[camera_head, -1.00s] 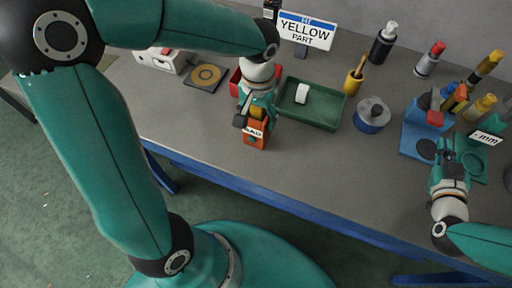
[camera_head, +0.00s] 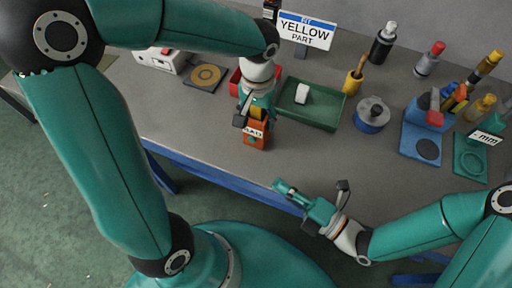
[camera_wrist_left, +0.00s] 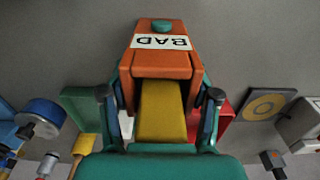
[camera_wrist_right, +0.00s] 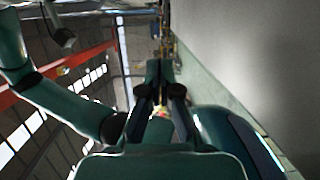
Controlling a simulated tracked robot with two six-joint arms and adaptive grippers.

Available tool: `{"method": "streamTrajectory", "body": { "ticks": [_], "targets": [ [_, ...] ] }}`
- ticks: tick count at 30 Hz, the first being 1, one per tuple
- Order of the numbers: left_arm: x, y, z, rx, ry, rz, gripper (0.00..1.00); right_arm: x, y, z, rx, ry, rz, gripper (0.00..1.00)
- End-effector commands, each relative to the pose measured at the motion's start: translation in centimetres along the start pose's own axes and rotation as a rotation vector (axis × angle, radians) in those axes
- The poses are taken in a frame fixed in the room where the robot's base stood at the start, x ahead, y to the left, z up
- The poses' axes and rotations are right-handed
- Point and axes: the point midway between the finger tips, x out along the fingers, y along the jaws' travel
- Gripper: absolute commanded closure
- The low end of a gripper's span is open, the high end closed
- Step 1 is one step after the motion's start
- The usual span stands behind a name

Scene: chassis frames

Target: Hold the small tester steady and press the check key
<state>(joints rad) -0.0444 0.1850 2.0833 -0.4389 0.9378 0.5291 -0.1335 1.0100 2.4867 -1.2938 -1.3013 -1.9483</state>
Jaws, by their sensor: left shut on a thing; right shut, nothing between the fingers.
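The small tester (camera_head: 256,136) is an orange box on the front part of the grey table, with a white label. In the left wrist view the label on the tester (camera_wrist_left: 160,62) reads BAD, upside down, and a round green key (camera_wrist_left: 162,25) sits beyond it. A yellow block (camera_wrist_left: 161,108) shows at the tester's near end, between the fingers. My left gripper (camera_head: 257,112) is shut on the tester from above. My right gripper (camera_head: 281,187) is shut and empty, by the table's front edge, below and right of the tester and apart from it.
A red tray (camera_head: 238,84) and a green tray (camera_head: 322,117) holding a white piece stand behind the tester. A sign (camera_head: 305,30) reads YELLOW PART. A blue-based pot (camera_head: 371,118), bottles and blue and green stands fill the right. The table front between is clear.

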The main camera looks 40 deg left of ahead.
Motion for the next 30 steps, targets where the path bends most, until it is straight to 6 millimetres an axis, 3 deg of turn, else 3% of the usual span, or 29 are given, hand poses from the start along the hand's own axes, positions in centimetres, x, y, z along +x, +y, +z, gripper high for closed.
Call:
{"method": "streamTrajectory", "body": {
  "ticks": [11, 17, 27, 30],
  "targets": [
    [0.0, 0.0, 0.0, 0.0, 0.001, 0.0, 0.81, 0.7, 0.0, 0.1, 0.002, -0.001, -0.002, 1.0],
    [0.0, 0.0, 0.0, 0.0, 0.001, 0.0, 0.81, 3.4, 0.0, 0.0, 0.0, 0.003, -0.002, 1.0],
    [0.0, 0.0, 0.0, 0.0, 0.001, 0.0, 0.81, 10.3, 0.0, 0.0, -0.001, 0.002, -0.001, 1.0],
    [0.0, 0.0, 0.0, 0.0, 0.001, 0.0, 0.81, 10.5, 0.0, 2.0, -0.001, -0.008, 0.001, 1.0]
  ]
}}
